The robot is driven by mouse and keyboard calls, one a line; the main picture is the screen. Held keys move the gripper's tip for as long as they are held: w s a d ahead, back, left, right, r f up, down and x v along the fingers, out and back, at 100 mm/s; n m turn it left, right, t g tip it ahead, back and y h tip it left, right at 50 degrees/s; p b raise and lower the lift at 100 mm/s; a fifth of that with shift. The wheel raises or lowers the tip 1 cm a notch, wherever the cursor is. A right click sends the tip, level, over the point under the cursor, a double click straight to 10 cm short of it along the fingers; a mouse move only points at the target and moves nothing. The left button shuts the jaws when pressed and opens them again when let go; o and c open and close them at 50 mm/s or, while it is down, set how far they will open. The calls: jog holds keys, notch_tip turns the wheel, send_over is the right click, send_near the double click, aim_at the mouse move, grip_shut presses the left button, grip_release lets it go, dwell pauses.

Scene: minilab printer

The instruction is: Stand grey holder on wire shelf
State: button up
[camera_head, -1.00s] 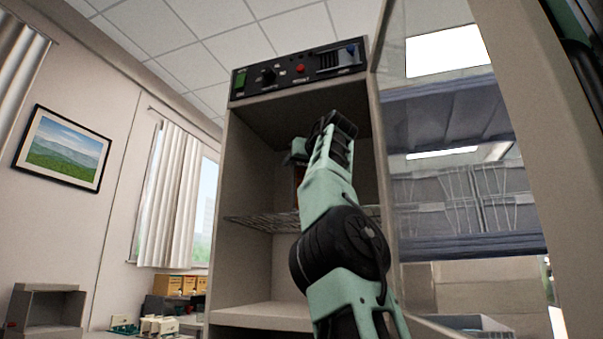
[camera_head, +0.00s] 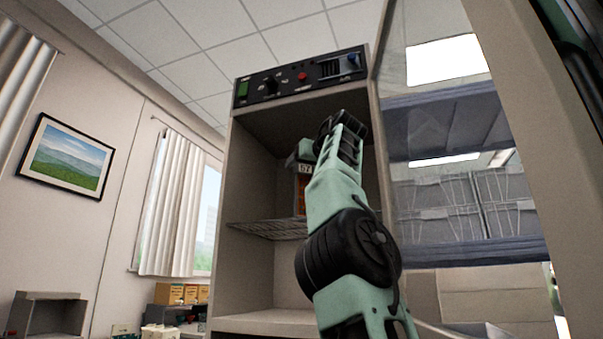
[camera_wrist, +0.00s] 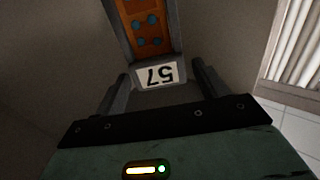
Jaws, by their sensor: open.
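The grey holder (camera_wrist: 173,50) has an orange inside with blue dots and a white "57" label, upside down in the wrist view. In the head view the grey holder (camera_head: 301,188) is upright at the wire shelf (camera_head: 268,229), partly hidden by my arm; its base appears to rest there, though the contact is not clear. My gripper (camera_wrist: 160,80) is open, its two fingers on either side of the label end in the wrist view. I cannot tell whether they touch it. In the head view my gripper (camera_head: 301,157) is at the holder's top.
The shelf is inside a tall cabinet (camera_head: 245,180) with side walls close to my arm. A control panel (camera_head: 300,76) tops it. An open glass door (camera_head: 450,200) stands at the right. Left of the holder the wire shelf is bare.

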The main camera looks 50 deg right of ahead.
jog(key=shift+b+v, duration=0.65)
jog(key=shift+v, duration=1.7)
